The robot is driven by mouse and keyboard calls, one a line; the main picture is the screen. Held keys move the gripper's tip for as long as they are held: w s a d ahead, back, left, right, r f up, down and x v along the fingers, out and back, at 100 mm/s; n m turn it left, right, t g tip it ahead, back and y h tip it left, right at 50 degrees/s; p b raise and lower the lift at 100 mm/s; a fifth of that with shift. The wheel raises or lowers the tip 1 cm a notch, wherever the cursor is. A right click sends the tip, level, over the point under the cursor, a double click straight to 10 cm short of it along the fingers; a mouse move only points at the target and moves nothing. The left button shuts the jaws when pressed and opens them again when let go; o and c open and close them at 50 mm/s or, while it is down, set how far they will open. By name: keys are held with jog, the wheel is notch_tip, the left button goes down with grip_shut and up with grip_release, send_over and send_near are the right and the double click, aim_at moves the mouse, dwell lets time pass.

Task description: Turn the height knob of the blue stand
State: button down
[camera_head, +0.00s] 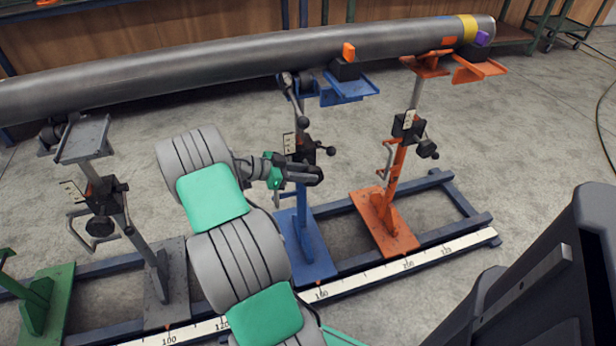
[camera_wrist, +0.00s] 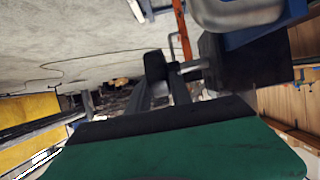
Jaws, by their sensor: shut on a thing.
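The blue stand (camera_head: 305,235) rises from a blue base plate to a blue cradle under the pipe. My gripper (camera_head: 316,174) reaches in from the left to the front of its post, just below the dark clamp block. It is shut at the stand's height knob, which the dark fingers mostly hide. A black knob end (camera_head: 330,151) sticks out to the right, above the fingertips. In the wrist view my gripper's dark fingers (camera_wrist: 162,95) point at the stand, with a black knob on a metal rod (camera_wrist: 156,66) beyond them and the dark block (camera_wrist: 225,65) to the right.
A long grey pipe (camera_head: 220,62) lies across the stands. An orange stand (camera_head: 385,215) is close on the right and a grey stand (camera_head: 165,280) on the left. A scale rail (camera_head: 365,276) runs along the front. Bare floor (camera_head: 520,140) lies to the right.

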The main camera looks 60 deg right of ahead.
jog(key=shift+w, duration=0.1)
dwell(0.3)
jog(key=c, duration=1.2)
grip_release()
jog(key=shift+o, duration=0.2)
jog(key=p+v, duration=0.6)
jog(key=v, duration=0.1)
jog(key=shift+w+a+p, duration=0.3)
jog(key=shift+a, duration=0.1)
jog(key=shift+f, duration=0.1)
